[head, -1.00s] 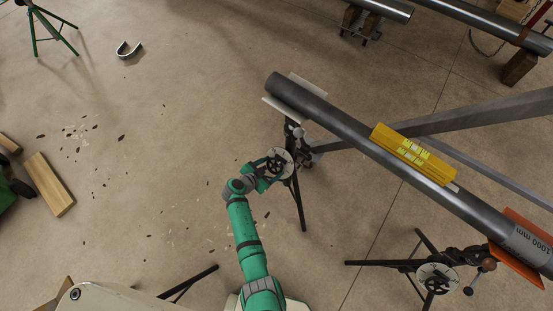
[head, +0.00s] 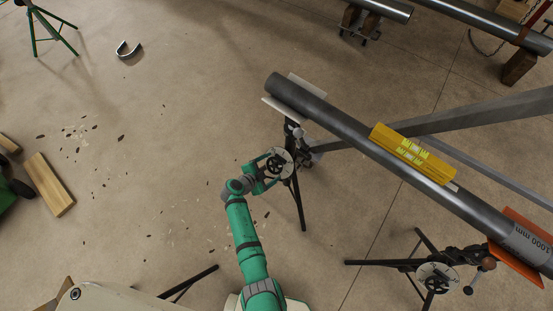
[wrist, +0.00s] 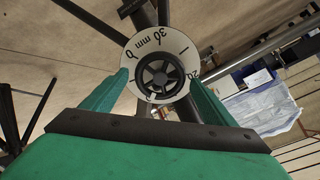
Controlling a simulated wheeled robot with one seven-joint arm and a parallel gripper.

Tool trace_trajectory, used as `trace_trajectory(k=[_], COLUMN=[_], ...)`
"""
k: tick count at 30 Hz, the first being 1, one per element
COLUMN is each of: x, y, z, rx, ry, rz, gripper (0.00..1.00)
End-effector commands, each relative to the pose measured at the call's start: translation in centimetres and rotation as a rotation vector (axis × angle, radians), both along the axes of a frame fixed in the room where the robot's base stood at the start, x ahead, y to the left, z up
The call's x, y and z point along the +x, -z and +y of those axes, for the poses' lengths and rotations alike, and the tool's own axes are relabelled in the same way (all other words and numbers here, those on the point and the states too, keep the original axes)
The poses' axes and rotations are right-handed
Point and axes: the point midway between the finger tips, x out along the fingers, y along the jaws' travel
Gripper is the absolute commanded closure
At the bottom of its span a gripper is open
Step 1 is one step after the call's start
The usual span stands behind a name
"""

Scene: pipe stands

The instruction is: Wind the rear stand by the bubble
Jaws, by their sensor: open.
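A grey steel pipe (head: 335,122) lies across two stands, with a yellow level (head: 412,153) on top; its bubble is too small to read. The stand at the pipe's upper left end has a white head (head: 276,108), dark legs and a handwheel over a pale dial (head: 286,157). The other stand, at lower right, has an orange head (head: 522,262) and its own dial (head: 437,276). My gripper (head: 270,166) is at the white-headed stand's wheel. In the wrist view my open green fingers (wrist: 158,90) lie either side of the black handwheel (wrist: 160,74); contact is unclear.
Dark stand legs spread over the floor below the pipe. A wooden plank (head: 49,184) and scattered chips lie at left. A curved metal piece (head: 128,50) lies at upper left. Floor left of my arm is mostly clear.

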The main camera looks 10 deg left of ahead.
Motion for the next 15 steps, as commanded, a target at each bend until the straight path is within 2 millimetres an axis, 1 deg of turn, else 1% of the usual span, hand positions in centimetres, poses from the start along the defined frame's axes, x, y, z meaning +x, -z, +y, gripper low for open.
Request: trace_trajectory(k=[6, 15], x=[-1.9, -3.8], y=[-1.3, -2.8], z=[1.1, 2.0], rx=[0.002, 0.0], ry=[-0.006, -0.007], rz=[0.0, 0.001], gripper=[0.2, 0.2])
